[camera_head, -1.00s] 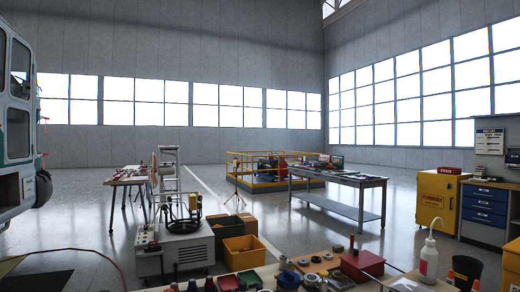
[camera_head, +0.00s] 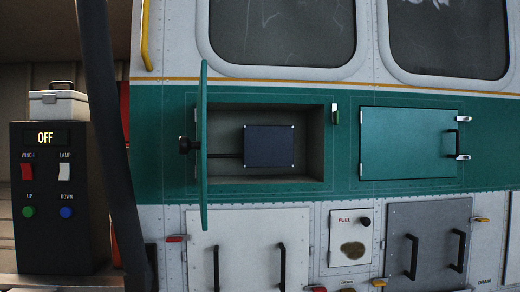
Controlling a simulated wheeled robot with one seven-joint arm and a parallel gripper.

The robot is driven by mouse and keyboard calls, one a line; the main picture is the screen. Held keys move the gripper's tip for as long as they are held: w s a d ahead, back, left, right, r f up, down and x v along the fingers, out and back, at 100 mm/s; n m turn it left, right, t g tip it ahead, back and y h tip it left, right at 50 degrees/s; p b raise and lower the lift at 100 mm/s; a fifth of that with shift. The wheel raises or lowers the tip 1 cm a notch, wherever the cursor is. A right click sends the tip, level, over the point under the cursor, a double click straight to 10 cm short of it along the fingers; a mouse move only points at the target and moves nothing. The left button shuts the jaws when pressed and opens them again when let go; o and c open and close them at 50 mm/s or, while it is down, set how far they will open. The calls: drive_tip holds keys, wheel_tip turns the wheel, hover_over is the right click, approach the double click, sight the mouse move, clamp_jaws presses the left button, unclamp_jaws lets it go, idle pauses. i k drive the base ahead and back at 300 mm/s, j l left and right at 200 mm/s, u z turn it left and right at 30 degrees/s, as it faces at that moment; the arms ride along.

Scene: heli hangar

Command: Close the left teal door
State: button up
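The left teal door (camera_head: 204,120) stands open on the helicopter's side, in the head view. It sticks out towards me and shows almost edge-on as a thin, tall panel. A black knob-like part (camera_head: 185,146) shows just left of it. Right of the door is its open recess (camera_head: 310,150), holding a dark blue-black box (camera_head: 268,146). A dark rod (camera_head: 224,155) shows between door and box; I cannot tell what it joins. A small latch (camera_head: 335,115) is at the recess's right edge. My gripper is not in view.
A second teal door (camera_head: 408,143) with a black handle lies shut at right. Below are a white panel (camera_head: 250,225), a fuel flap (camera_head: 350,235) and a grey panel (camera_head: 428,225). At left, a dark pole (camera_head: 103,130) stands before a black switch box (camera_head: 55,235) reading OFF.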

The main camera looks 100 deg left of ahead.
sight(185, 145)
drive_tip(key=u, duration=2.65)
